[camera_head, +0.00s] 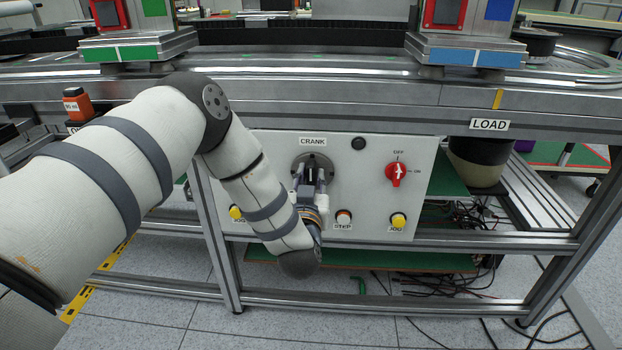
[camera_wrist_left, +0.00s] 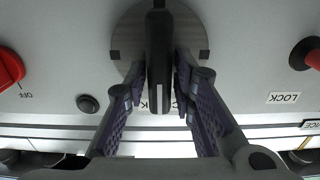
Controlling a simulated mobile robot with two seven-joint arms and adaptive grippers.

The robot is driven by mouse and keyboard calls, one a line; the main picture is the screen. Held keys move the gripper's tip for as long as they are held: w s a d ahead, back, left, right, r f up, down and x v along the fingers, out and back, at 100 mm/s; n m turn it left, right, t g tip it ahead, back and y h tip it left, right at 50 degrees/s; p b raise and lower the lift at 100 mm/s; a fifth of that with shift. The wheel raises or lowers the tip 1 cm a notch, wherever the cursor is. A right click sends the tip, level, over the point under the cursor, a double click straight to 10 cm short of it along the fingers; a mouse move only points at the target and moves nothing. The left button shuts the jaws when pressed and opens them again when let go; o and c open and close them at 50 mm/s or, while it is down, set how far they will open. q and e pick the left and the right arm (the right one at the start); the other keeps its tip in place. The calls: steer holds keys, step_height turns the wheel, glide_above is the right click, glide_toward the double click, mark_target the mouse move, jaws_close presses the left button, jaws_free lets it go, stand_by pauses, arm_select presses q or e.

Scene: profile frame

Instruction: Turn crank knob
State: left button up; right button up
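The crank knob (camera_head: 311,174) is a dark bar-shaped handle on a round grey plate, set in the white panel under the CRANK label (camera_head: 312,142). In the left wrist view the knob (camera_wrist_left: 159,62) stands upright as a black bar between the fingers, in front of its grey disc. My left gripper (camera_head: 310,182) reaches the panel from below and in front. My right gripper is not in view.
A red rotary switch (camera_head: 396,174) sits right of the crank on the panel. Yellow buttons (camera_head: 398,220) and a STEP button (camera_head: 343,217) are lower down. A metal rail (camera_head: 390,92) runs above the panel. Cables (camera_head: 465,210) hang below right.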

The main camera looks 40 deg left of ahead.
arm_select(q)
jaws_close()
